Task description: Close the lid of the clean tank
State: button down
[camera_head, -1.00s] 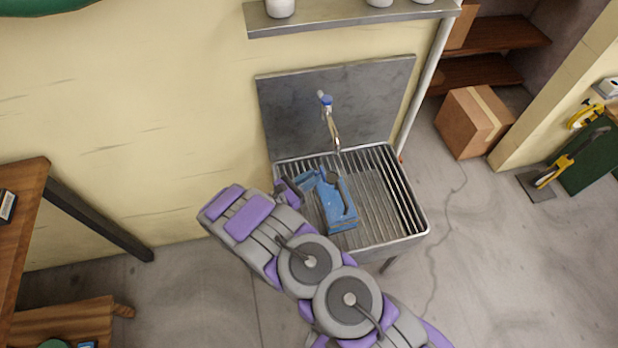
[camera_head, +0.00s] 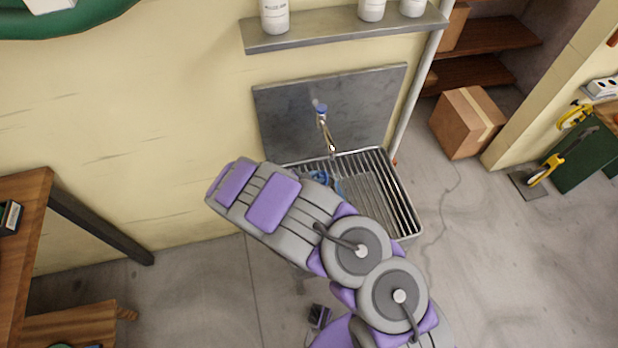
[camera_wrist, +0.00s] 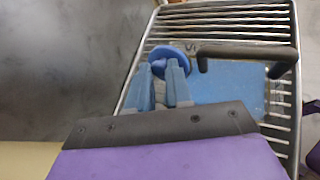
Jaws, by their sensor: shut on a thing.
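The clean tank (camera_wrist: 232,88) is blue with a black bar handle (camera_wrist: 245,52) and lies on the slatted sink; the wrist view shows part of it. A round blue lid (camera_wrist: 172,52) is at the tips of my gripper (camera_wrist: 166,72). My gripper is shut on this lid, at the tank's left end. The tank's opening is hidden, so I cannot tell whether the lid is seated. In the head view my arm covers most of the tank, and only a little blue shows.
The sink's metal grid (camera_head: 385,185) has a tap (camera_head: 324,128) close above it and a grey backsplash (camera_head: 345,105) behind. A shelf with white bottles (camera_head: 345,28) hangs above. A cardboard box (camera_head: 467,122) stands on the floor to the right. A wooden table is at left.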

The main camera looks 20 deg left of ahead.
aim_at(326, 175)
jog(key=shift+w+d+r+m+g+y+p, duration=0.15)
jog(key=shift+w+d+r+m+g+y, duration=0.15)
jog(key=shift+d+g+y, duration=0.25)
jog(key=shift+w+d+r+m+g+y+p, duration=0.1)
jog(key=shift+w+d+m+g+y+p, duration=0.1)
jog(key=shift+w+d+g+y, duration=0.35)
jog(key=shift+w+d+f+g+y, duration=0.1)
jog(key=shift+d+g+y, duration=0.15)
jog(key=shift+g+y, duration=0.5)
jog(key=shift+w+d+f+m+g+y, duration=0.15)
jog(key=shift+d+m+g+y, duration=0.1)
jog(key=shift+m+g+y, duration=0.15)
jog(key=c, duration=1)
grip_release()
jog(key=shift+c, duration=0.2)
jog(key=p+v, duration=0.4)
jog(key=v, duration=1.3)
jog(key=shift+s+p, duration=0.2)
jog(key=shift+p, duration=0.2)
